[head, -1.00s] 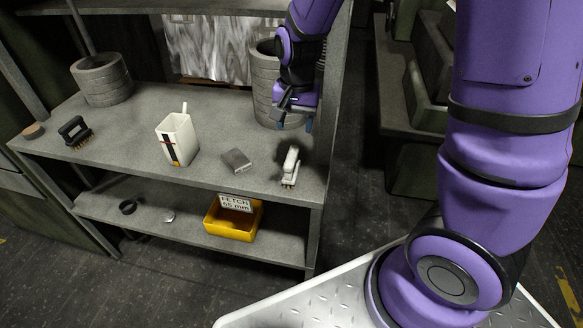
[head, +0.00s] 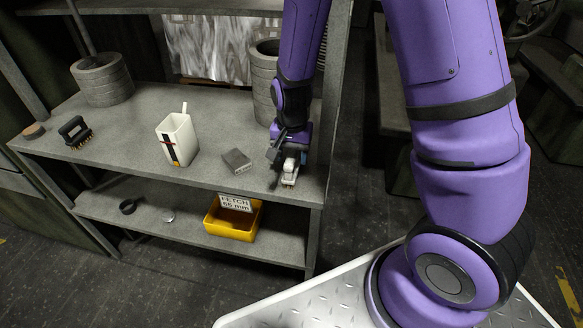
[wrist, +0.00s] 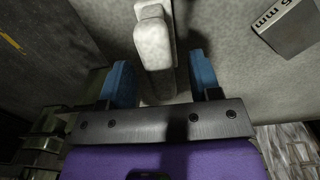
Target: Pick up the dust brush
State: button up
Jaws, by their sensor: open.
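A white-handled tool that looks like the dust brush (head: 290,174) lies near the right front of the grey shelf top. Its bristle end points toward the front edge. My gripper (head: 285,150) is low over its rear part and hides some of it. In the wrist view, my gripper's two blue fingers (wrist: 162,78) are open, one on each side of the pale handle (wrist: 154,40). Gaps show between the handle and both fingers. A second, black brush with tan bristles (head: 76,133) stands at the far left of the shelf.
A grey block (head: 236,161) lies left of my gripper, and a white container (head: 177,140) stands further left. A stack of grey rings (head: 263,88) stands behind my gripper. A yellow bin (head: 232,226) sits on the lower shelf.

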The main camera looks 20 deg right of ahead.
jog(key=shift+f, duration=1.35)
grip_shut()
jog(key=shift+r, duration=0.2)
